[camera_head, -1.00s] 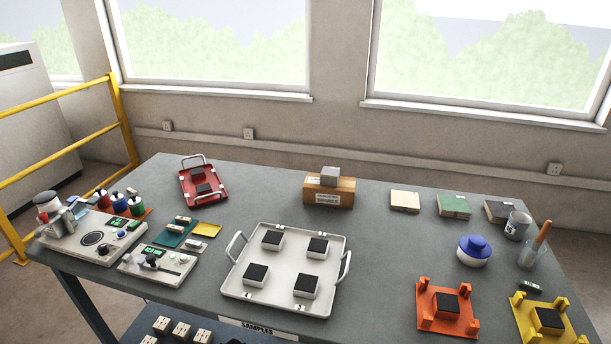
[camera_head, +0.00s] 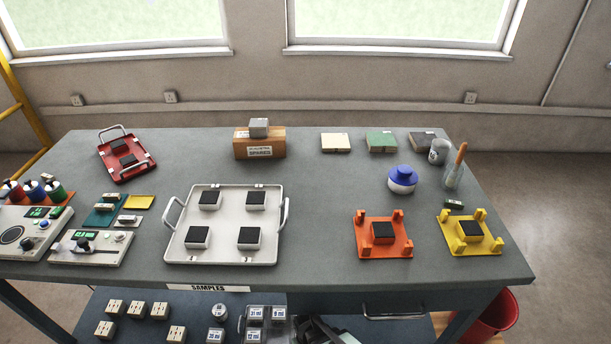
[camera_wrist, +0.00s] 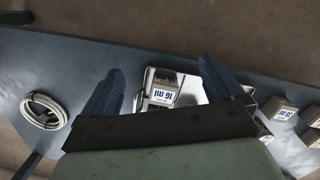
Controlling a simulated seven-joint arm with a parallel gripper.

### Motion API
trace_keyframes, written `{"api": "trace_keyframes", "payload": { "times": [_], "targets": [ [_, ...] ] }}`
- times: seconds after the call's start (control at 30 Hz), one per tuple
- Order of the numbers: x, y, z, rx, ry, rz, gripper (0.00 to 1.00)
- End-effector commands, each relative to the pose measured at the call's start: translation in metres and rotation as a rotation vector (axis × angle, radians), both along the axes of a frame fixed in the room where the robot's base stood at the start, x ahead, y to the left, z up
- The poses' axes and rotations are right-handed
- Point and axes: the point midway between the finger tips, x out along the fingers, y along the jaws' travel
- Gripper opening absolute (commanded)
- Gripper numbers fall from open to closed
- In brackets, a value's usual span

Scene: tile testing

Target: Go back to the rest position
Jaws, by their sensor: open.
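My gripper (camera_wrist: 160,95) shows in the wrist view with its two dark fingers apart and nothing between them. Beyond the fingers lies a blue-grey surface with a labelled block (camera_wrist: 162,97) in a light metal tray. I cannot tell how far the fingertips are above it. My gripper and arm are not clearly visible in the head view; a dark shape (camera_head: 325,331) at the bottom edge by the lower shelf may be part of it.
The table holds a white tray (camera_head: 225,256) with several dark-topped blocks, a red tray (camera_head: 139,171), an orange fixture (camera_head: 371,248) and a yellow fixture (camera_head: 459,245). The lower shelf (camera_head: 190,308) holds small labelled blocks. In the wrist view a coiled white cable (camera_wrist: 43,112) lies at left.

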Motion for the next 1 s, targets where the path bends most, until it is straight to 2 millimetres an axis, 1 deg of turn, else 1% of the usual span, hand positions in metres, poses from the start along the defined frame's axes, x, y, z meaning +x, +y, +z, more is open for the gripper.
{"api": "trace_keyframes", "payload": {
  "times": [0.03, 0.2, 0.27, 0.4, 0.5, 0.6, 0.7, 0.8, 1.0],
  "targets": [
    [-0.008, -0.016, 0.001, -0.011, 0.027, -0.027, 0.94],
    [-0.038, -0.063, 0.003, -0.048, 0.133, -0.115, 0.94],
    [-0.050, -0.079, 0.005, -0.059, 0.174, -0.148, 0.94],
    [-0.081, -0.112, 0.010, -0.077, 0.272, -0.222, 0.94],
    [-0.103, -0.130, 0.015, -0.085, 0.340, -0.273, 0.94],
    [-0.122, -0.144, 0.021, -0.088, 0.397, -0.315, 0.94],
    [-0.137, -0.153, 0.025, -0.088, 0.442, -0.346, 0.94],
    [-0.146, -0.158, 0.028, -0.088, 0.471, -0.365, 0.94],
    [-0.146, -0.158, 0.028, -0.088, 0.471, -0.365, 0.94]
  ]
}}
